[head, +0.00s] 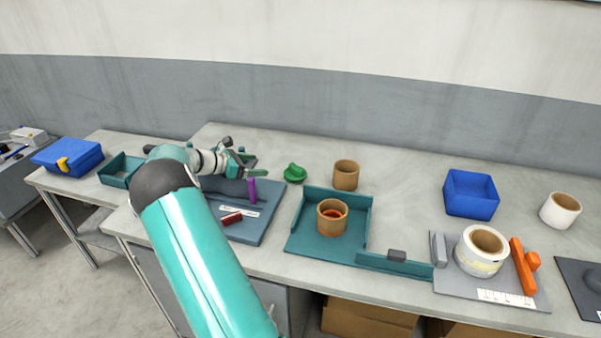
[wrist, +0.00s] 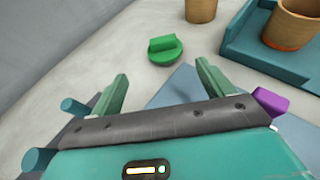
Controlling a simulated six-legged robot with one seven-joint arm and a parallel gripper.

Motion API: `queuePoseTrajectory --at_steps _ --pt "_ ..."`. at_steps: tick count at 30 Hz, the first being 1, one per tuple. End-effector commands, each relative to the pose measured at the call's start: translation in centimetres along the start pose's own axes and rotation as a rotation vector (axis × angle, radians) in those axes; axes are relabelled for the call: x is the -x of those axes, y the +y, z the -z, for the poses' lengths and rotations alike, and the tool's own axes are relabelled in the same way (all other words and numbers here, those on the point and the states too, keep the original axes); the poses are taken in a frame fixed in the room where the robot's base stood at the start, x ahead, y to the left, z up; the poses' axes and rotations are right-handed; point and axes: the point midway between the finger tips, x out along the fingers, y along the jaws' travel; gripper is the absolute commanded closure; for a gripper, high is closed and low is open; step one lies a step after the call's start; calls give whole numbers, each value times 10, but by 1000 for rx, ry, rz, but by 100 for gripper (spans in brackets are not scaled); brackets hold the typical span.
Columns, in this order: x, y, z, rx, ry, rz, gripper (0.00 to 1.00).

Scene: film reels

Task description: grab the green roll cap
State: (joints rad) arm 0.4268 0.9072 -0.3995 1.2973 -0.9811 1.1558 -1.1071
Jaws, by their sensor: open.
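The green roll cap (head: 294,173) lies on the bench, just behind the blue-grey mat. It has a round base with a raised grip on top. In the wrist view the green roll cap (wrist: 164,49) sits beyond the fingertips, roughly midway between them. My gripper (head: 256,167) is left of the cap in the head view, apart from it. In the wrist view my gripper (wrist: 161,72) shows two green fingers spread wide with nothing between them.
A purple piece (head: 252,190) stands on the blue-grey mat (head: 262,228), close to my gripper. A brown roll (head: 346,175) stands right of the cap. A teal tray (head: 305,235) holds another brown roll (head: 332,216). The bench behind the cap is clear.

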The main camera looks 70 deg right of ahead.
Motion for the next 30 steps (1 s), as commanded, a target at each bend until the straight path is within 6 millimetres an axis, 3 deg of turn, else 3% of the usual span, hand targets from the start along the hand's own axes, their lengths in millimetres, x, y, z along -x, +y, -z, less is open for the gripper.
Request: queuePoseTrajectory --at_steps 5,15,23,30 --pt "-5 -1 1 -1 -1 3 20" --pt "-67 -1 1 -1 -1 5 20" --pt "-90 -1 0 -1 -1 3 20" --pt "-126 -3 -1 -1 0 5 20"
